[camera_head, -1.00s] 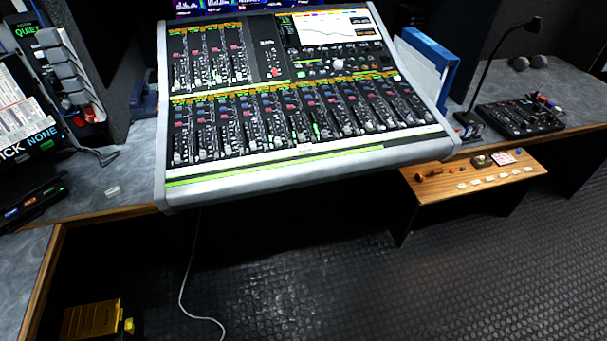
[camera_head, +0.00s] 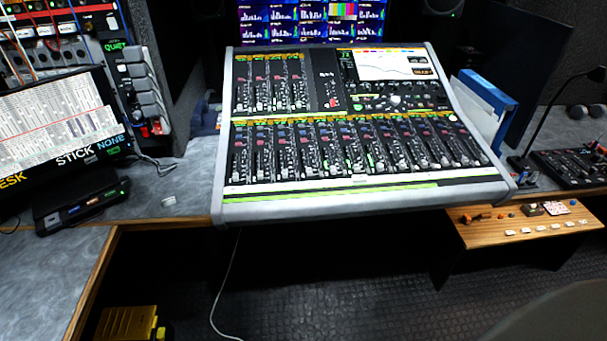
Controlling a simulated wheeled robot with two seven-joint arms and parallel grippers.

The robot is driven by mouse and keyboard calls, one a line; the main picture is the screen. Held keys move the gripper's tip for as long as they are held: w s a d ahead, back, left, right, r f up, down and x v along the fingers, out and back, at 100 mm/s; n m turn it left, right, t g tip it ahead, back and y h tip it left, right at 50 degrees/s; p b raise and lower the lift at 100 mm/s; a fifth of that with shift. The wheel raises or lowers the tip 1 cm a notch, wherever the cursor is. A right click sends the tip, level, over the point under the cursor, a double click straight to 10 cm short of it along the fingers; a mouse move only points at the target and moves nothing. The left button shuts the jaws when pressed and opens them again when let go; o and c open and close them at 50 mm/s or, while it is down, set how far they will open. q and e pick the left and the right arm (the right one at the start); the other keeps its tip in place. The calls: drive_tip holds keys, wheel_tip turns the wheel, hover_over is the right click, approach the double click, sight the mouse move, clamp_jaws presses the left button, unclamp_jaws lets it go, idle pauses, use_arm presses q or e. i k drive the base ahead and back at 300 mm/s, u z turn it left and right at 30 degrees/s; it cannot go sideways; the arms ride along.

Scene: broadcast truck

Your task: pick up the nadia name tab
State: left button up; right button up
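Several small white tabs (camera_head: 541,228) lie in a row on the wooden shelf at the right, below the mixing console. Another small white tab or block (camera_head: 169,201) lies on the grey desk left of the console. A small white label (camera_head: 360,178) sits on the console's front strip. Any writing on these is too small to read, so I cannot tell which one is the nadia name tab. Neither of my grippers is in view.
The mixing console (camera_head: 350,195) fills the middle. The wooden shelf (camera_head: 480,235) also holds small coloured items and a patterned card (camera_head: 556,208). A blue binder (camera_head: 490,90) stands right of the console. A smooth grey shape (camera_head: 565,315) covers the lower right corner.

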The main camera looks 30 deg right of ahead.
sight(355, 180)
drive_tip(key=u, duration=0.05)
drive_tip(key=i, duration=1.05)
drive_tip(key=z, duration=0.1)
